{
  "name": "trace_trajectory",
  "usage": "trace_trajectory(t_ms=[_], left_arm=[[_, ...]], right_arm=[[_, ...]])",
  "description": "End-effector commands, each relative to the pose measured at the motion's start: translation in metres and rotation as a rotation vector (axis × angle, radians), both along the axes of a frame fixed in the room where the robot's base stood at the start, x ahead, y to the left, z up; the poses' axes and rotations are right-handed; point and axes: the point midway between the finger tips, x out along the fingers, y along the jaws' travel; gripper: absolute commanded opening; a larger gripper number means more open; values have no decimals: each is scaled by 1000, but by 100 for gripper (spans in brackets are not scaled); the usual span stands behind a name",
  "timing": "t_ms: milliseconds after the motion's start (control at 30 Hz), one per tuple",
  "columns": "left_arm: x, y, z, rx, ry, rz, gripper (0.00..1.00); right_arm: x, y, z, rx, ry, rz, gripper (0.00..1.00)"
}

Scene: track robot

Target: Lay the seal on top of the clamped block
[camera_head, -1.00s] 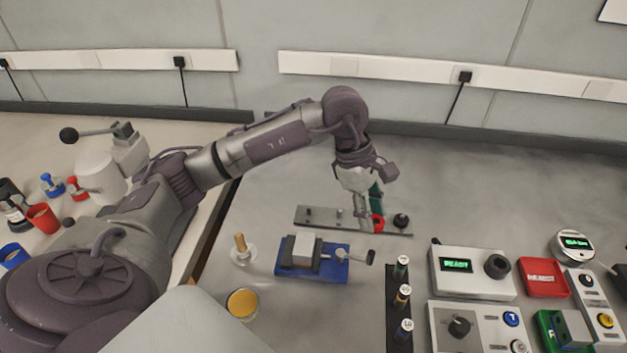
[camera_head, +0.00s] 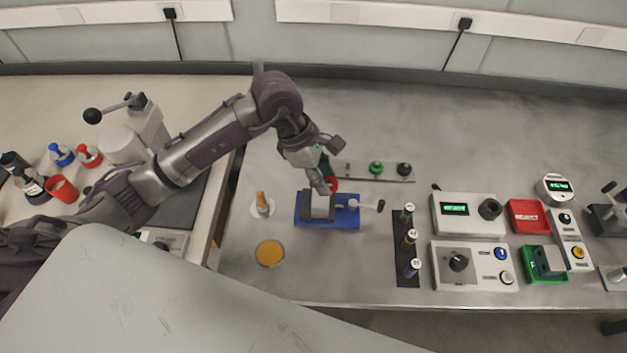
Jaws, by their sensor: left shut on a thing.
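The clamped block (camera_head: 320,205) is light grey and sits between the dark jaws of a small vise with a blue base (camera_head: 347,218). My left gripper (camera_head: 329,185) reaches down just behind and above the vise. It is shut on a small red thing, apparently the seal (camera_head: 333,184), which is partly hidden by the fingers. The seal shows near the block's back edge; I cannot tell whether it touches the block. My right gripper is not in view.
Behind the vise lies a grey rack (camera_head: 390,179) with a green knob (camera_head: 376,168) and a black knob (camera_head: 404,169). A wooden-handled tool (camera_head: 261,201) and an amber dish (camera_head: 269,253) stand left. A vial rack (camera_head: 401,265) and instrument boxes (camera_head: 465,213) stand right.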

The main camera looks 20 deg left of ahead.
Motion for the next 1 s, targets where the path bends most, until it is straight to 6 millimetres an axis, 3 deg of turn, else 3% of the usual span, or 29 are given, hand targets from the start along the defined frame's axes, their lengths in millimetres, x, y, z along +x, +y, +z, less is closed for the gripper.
trace_trajectory(t_ms=[133, 267, 500, 900, 933, 1000], left_arm=[[2, 17, -10, 0, 3, 1, 18], [2, 20, -18, -1, 4, -1, 18], [2, 20, -49, -1, 2, 0, 18], [3, 20, -57, -1, -2, -1, 18], [3, 20, -56, -1, -2, -1, 38], [3, 20, -55, -1, -1, -2, 50]], right_arm=[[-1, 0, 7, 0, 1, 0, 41], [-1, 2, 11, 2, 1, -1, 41], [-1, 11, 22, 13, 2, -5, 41], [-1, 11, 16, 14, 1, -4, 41], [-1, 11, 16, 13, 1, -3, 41], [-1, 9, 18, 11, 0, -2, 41]])
